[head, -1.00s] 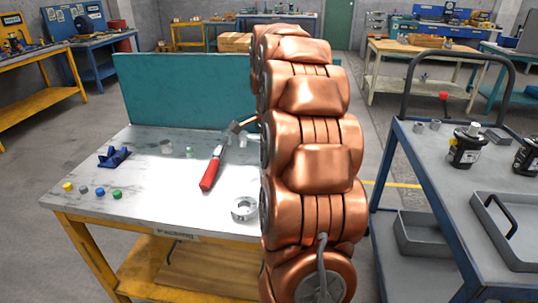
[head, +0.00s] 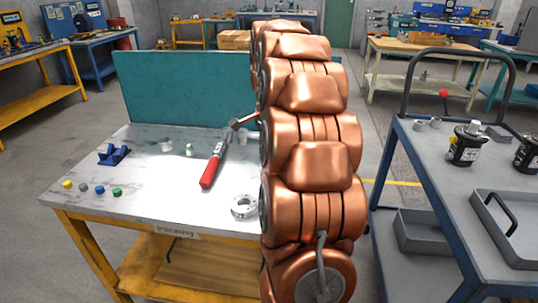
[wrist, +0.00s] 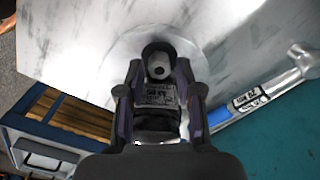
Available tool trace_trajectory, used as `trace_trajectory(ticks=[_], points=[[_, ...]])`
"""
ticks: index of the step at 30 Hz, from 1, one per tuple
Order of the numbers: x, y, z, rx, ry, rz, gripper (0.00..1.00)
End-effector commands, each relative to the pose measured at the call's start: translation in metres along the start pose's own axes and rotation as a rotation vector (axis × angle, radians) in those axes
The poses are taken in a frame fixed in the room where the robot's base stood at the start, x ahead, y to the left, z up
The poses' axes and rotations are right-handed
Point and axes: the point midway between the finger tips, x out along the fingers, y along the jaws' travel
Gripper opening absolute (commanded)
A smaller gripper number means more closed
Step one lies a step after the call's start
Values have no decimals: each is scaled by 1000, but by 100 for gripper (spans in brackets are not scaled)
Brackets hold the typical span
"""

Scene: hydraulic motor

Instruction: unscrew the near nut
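My gripper (wrist: 159,82) shows in the wrist view, with one dark finger on each side of a black hydraulic motor (wrist: 155,97). A pale round shape lies behind the motor, against the marbled worktable (wrist: 85,45). I cannot make out the near nut in either view. In the head view my copper-coloured arm hides the gripper and the motor.
A red-handled tool (head: 212,168), a metal ring (head: 244,206), a blue holder (head: 114,155) and several small coloured pieces lie on the worktable. A teal panel (head: 185,90) stands along its back. A blue cart (head: 410,165) at right carries black motors (head: 465,148) and a grey tray (head: 490,210).

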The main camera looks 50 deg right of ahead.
Motion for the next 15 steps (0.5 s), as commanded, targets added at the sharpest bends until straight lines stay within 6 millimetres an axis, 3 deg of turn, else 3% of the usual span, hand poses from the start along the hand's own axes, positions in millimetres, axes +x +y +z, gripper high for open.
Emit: trace_trajectory(ticks=[15], points=[[-1,1,0,537,0,2,35]])
